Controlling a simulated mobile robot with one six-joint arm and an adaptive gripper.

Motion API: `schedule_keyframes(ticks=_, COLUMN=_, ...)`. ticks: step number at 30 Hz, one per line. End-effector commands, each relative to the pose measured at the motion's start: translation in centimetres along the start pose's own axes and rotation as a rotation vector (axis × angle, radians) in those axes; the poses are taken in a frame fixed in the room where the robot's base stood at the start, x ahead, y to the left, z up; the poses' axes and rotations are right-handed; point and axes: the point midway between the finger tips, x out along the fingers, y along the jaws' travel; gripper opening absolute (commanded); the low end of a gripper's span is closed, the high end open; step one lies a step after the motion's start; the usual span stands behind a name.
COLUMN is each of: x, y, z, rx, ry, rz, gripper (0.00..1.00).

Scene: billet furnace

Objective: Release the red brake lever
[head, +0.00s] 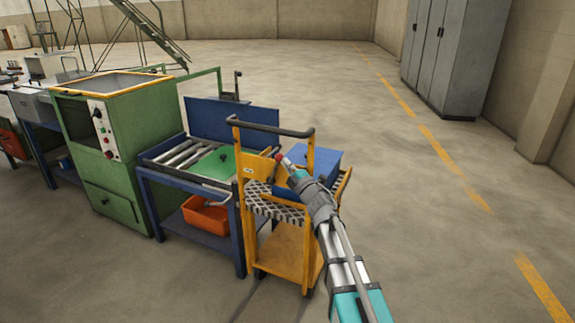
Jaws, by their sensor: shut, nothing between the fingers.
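A yellow cart (310,259) with a dark push handle stands in the middle of the view. A small red tip (281,157), which looks like the end of the brake lever, shows beside the cart's yellow upper panel, below the push handle. The lever's shaft is mostly hidden or too small to make out. My arm reaches in from the lower right, and my gripper (294,171) is shut and empty just right of and below the red tip. I cannot tell whether the gripper touches it.
A blue box (320,158) sits on the cart. Left of it are a blue roller table (189,182) with a green plate (217,162), an orange bin (207,214) below, and a green machine (145,136). Grey cabinets (446,55) stand at back right. Floor to the right is clear.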

Motion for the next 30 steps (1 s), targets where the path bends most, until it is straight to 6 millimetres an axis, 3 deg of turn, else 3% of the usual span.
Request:
schedule_keyframes(ticks=17, x=-0.7, y=-0.2, z=-0.4, rx=0.003, ry=0.007, rz=0.0, gripper=0.0)
schedule_keyframes(ticks=23, x=-2.7, y=-0.2, z=-0.2, rx=0.001, ry=0.007, rz=-0.001, gripper=0.0)
schedule_keyframes(ticks=30, x=-6.8, y=0.2, z=0.0, rx=0.001, ry=0.005, rz=-0.001, gripper=0.0)
